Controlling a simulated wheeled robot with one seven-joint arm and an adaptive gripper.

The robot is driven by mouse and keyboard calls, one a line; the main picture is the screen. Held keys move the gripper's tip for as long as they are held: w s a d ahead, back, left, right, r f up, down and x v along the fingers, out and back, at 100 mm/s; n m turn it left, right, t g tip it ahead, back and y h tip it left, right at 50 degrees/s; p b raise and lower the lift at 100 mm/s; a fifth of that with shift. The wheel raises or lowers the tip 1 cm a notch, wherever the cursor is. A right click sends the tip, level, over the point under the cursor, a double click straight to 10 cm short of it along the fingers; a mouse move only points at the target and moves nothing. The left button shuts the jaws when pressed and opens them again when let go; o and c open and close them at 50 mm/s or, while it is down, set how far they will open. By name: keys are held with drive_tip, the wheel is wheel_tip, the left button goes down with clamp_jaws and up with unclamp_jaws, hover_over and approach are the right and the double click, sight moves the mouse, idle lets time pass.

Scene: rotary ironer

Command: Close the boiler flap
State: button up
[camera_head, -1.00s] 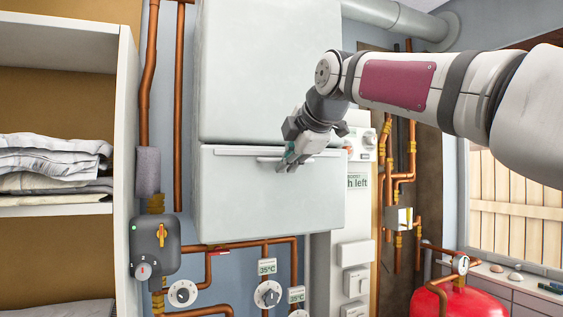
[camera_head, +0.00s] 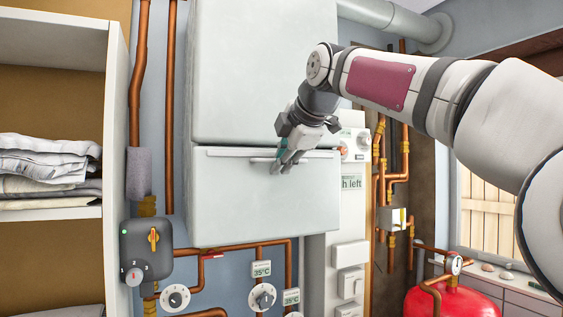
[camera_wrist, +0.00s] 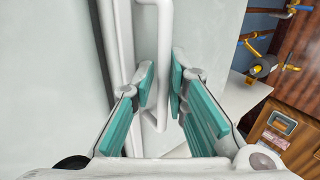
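The boiler flap (camera_head: 262,205) is the pale lower panel of the white boiler (camera_head: 262,70). It stands upright or nearly so, with a dark gap along its top edge; I cannot tell whether it is fully flush. A white bar handle (camera_head: 240,158) runs along its top. My gripper (camera_head: 283,168) is at the right part of this handle. In the wrist view my gripper (camera_wrist: 160,88) has its teal-padded fingers apart, with the handle bar (camera_wrist: 160,50) running between them. The pads do not visibly pinch the bar.
A shelf with folded cloths (camera_head: 45,170) stands at the left. A white panel with switches (camera_head: 350,255) and a red tank (camera_head: 452,300) are at the right.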

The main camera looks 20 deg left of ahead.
drive_tip(key=shift+d, duration=0.1)
drive_tip(key=v, duration=1.2)
drive_tip(key=s+d+f+m+h+b, duration=0.1)
drive_tip(key=s+d+f+m+h, duration=0.3)
drive_tip(key=d+f+m, duration=0.55)
drive_tip(key=s+d+f+m+h+b, duration=0.1)
drive_tip(key=s+d+f+m+h, duration=0.25)
drive_tip(key=d+f+m, duration=0.65)
drive_tip(key=s+d+f+m, duration=0.4)
drive_tip(key=s+d+f, duration=0.2)
drive_tip(key=d+f, duration=0.3)
drive_tip(key=s+d+f+m+g, duration=0.1)
drive_tip(key=s+d+f+m, duration=0.3)
drive_tip(key=s+d+f, duration=0.3)
drive_tip(key=d+f+h, duration=0.1)
drive_tip(key=d+f, duration=0.2)
drive_tip(key=shift+f+b, duration=0.3)
drive_tip(key=shift+s+m, duration=0.1)
drive_tip(key=shift+m, duration=0.15)
